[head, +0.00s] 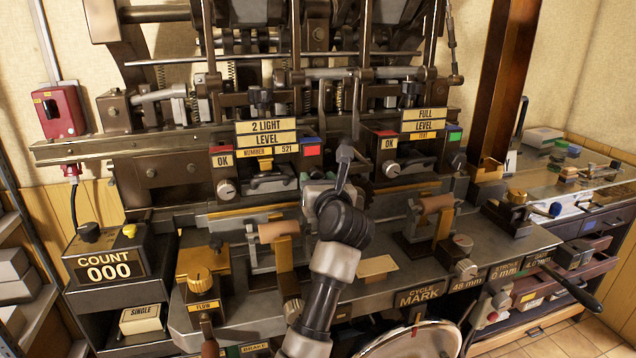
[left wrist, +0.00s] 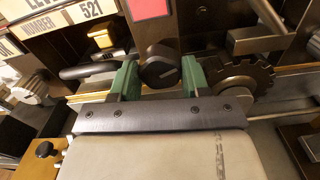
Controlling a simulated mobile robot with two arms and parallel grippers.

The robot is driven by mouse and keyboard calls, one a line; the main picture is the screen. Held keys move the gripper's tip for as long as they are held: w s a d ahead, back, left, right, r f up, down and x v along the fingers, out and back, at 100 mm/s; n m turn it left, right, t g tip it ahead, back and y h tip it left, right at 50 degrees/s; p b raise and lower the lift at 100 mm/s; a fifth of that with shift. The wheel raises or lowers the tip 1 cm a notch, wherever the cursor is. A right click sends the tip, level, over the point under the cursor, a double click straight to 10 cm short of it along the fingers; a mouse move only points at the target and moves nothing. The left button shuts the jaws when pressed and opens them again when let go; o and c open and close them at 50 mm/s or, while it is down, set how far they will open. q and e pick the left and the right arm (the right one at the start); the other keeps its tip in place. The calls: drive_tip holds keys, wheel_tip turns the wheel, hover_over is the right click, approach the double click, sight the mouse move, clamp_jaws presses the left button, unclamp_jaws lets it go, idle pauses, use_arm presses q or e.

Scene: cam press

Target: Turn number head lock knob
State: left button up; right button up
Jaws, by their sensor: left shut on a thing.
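The number head (head: 264,151) carries the "2 LIGHT LEVEL" and "NUMBER 521" plates, and it also shows at the upper left of the left wrist view (left wrist: 88,22). A dark round knob with a pale line on its face (left wrist: 160,72) sits below the red square on the head's right side. My left gripper (head: 319,183) reaches up to this spot. In the left wrist view its two green fingers (left wrist: 159,80) are on either side of the knob, shut on it. In the head view the arm hides the knob. My right gripper is not in view.
A dark toothed wheel (left wrist: 241,80) is close right of the fingers. The text head (head: 423,133) stands to the right. A silver knob (head: 226,188) is on the number head's left. The count box (head: 104,262) reading 000 stands at the left.

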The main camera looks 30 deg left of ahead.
use_arm(q)
drive_tip(key=shift+r+m+p, duration=0.15)
drive_tip(key=shift+m+p, duration=0.45)
drive_tip(key=shift+p, duration=0.3)
drive_tip(key=m+p, duration=1.9)
drive_tip(key=m, duration=0.2)
drive_tip(key=shift+f+p, duration=0.2)
drive_tip(key=shift+p, duration=0.1)
drive_tip(key=o, duration=0.9)
drive_tip(key=shift+o, duration=0.2)
